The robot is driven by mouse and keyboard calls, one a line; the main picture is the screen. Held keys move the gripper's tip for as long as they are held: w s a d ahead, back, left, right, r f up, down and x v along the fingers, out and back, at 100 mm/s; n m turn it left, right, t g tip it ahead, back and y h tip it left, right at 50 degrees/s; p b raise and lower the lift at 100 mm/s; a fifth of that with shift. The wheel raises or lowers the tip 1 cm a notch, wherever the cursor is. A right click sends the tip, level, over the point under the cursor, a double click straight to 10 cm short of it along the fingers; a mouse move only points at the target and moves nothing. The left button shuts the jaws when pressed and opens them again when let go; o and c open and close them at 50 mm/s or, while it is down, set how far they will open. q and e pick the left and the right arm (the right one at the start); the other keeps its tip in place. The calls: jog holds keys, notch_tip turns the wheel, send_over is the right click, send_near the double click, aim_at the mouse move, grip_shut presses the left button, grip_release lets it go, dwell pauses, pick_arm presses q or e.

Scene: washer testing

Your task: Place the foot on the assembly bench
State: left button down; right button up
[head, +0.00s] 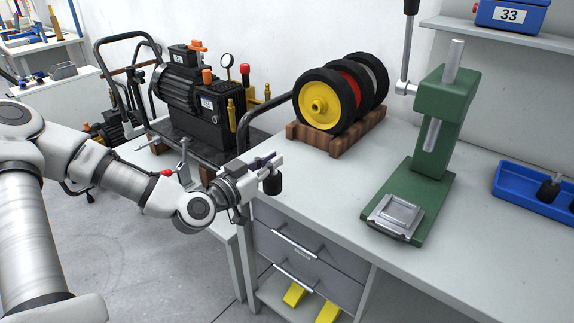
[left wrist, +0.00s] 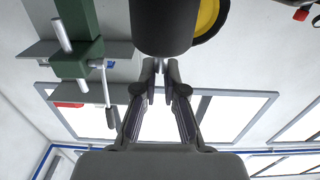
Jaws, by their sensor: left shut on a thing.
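My left gripper (head: 268,163) is shut on the foot (head: 272,185), a small dark cylinder that hangs below the fingertips. The gripper is at the left edge of the white assembly bench (head: 325,190). I cannot tell how high the foot is above the top. In the left wrist view the foot (left wrist: 164,28) shows as a large dark shape at the fingertips (left wrist: 161,66). My right gripper is not in view.
A green press (head: 434,130) stands on the bench. Wheels (head: 325,103) sit in a wooden rack (head: 343,137) at the back. A blue tray (head: 520,187) with dark parts lies at right. The bench top between foot and press is clear. A pump cart (head: 190,150) stands left.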

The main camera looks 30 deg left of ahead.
pick_arm(q)
jog(key=w+a+f, duration=0.1)
jog(key=w, duration=0.2)
jog(key=w+a+f+b, duration=0.1)
jog(key=w+f, duration=0.1)
jog(key=w, duration=0.2)
jog(key=w+f, duration=0.1)
jog(key=w, duration=0.2)
jog(key=shift+w+a+f+b, duration=0.15)
jog(key=shift+a+f+b, duration=0.15)
jog(key=shift+a, duration=0.1)
jog(key=c, duration=1.7)
grip_release()
jog(key=shift+f, duration=0.1)
jog(key=o, duration=0.4)
jog(key=shift+o, duration=0.2)
